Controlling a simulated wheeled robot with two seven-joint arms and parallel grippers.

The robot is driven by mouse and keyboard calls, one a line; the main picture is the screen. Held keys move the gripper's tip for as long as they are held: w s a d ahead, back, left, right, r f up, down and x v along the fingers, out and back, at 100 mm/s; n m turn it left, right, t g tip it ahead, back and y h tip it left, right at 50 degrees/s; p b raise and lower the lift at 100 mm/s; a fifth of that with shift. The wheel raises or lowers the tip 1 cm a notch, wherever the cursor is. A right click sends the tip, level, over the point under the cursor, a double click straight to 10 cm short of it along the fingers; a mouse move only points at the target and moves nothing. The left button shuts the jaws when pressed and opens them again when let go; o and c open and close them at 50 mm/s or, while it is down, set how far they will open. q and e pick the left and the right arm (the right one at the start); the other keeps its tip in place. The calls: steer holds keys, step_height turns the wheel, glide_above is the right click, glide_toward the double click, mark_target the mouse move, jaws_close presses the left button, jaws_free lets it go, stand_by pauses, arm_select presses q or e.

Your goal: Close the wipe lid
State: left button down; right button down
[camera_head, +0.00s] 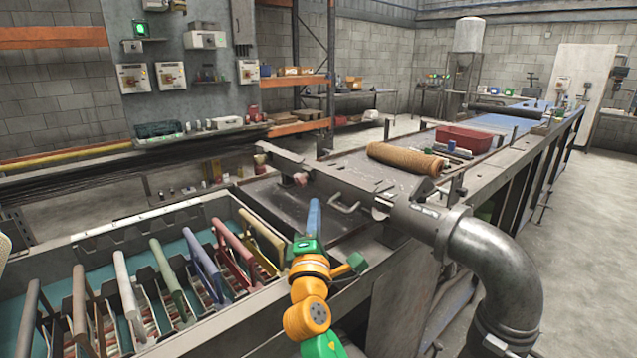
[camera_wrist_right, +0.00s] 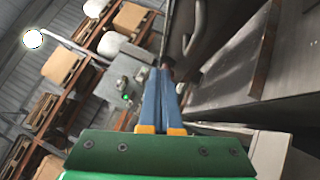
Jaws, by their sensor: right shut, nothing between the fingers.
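A long grey metal bar-like cover (camera_head: 335,182) crosses the machine bed, with a small bent handle (camera_head: 345,207) on its near side. It may be the wipe lid; I cannot tell for sure, nor how far open it is. My right gripper (camera_head: 314,203), with blue fingers on a green and orange wrist, points up just in front of the bed, left of the handle and apart from it in the picture. In the right wrist view its fingers (camera_wrist_right: 161,75) are together with nothing between them.
A large grey pipe elbow (camera_head: 500,265) stands at the right. A trough (camera_head: 180,208) with several coloured handles lies at the left. An orange-brown roll (camera_head: 400,158) and a red bin (camera_head: 463,139) sit farther back on the bed. Open floor (camera_head: 575,215) lies at the far right.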

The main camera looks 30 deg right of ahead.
mark_target(327, 174)
steer(key=x, duration=0.2)
steer(key=d+p+x, duration=0.1)
steer(key=x, duration=0.2)
steer(key=s+p+x, duration=0.1)
steer(key=x, duration=0.1)
steer(key=shift+w+d+r, duration=0.15)
steer(key=shift+d, duration=0.15)
steer(key=shift+d+r, duration=0.1)
steer(key=shift+d, duration=0.3)
steer(key=shift+w, duration=0.1)
